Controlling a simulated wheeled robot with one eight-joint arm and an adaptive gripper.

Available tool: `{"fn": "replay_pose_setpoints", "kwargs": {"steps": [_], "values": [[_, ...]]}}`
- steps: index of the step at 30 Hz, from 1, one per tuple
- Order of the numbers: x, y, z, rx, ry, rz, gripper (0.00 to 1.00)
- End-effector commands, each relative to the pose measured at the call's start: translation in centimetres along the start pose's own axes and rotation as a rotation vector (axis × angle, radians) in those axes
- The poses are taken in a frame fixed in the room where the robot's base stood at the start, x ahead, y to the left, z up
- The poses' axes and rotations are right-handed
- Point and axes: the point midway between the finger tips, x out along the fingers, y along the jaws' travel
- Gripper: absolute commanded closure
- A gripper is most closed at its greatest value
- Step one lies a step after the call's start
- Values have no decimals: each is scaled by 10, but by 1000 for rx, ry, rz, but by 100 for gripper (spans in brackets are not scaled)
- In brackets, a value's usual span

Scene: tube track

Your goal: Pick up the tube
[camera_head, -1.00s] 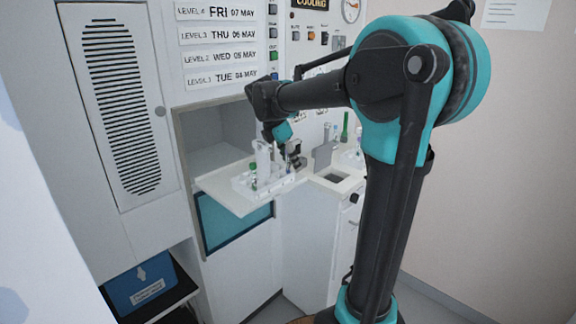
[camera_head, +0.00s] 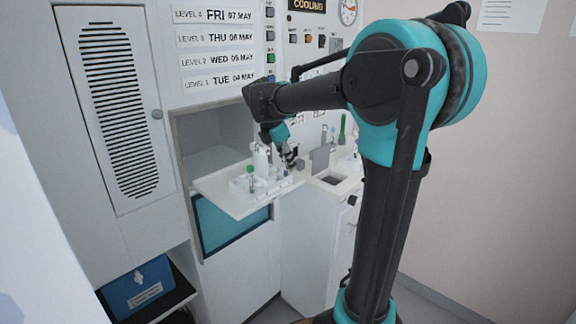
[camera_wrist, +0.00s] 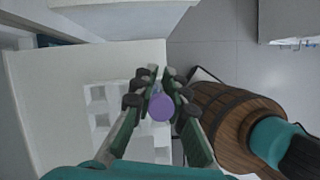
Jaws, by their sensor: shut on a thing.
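My gripper (camera_wrist: 151,80) is shut on a tube, seen from above in the wrist view as a round purple cap (camera_wrist: 160,107) between the two fingers. The cap hides the tube's body. A white rack (camera_wrist: 98,94) with square compartments lies below and to the left of the fingers. In the head view my gripper (camera_head: 291,159) is at the right end of this rack, over the pull-out shelf. The held tube is too small to make out there. I cannot tell whether its lower end is clear of the rack.
The white shelf (camera_head: 227,206) sticks out from an open cabinet bay. A green-capped tube (camera_head: 251,171) and a white bottle (camera_head: 261,157) stand at the rack. A counter with a dark recess (camera_head: 331,180) lies to the right. Open floor (camera_wrist: 215,55) shows beyond the shelf edge.

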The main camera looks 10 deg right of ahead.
Motion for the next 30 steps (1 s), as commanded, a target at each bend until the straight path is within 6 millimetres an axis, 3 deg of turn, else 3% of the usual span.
{"fn": "replay_pose_setpoints", "kwargs": {"steps": [8, 21, 30], "values": [[-28, 0, 12, 0, 0, 0, 100], [-128, 0, 53, 0, 0, 0, 100], [-172, 0, 71, 0, 0, 0, 100]]}}
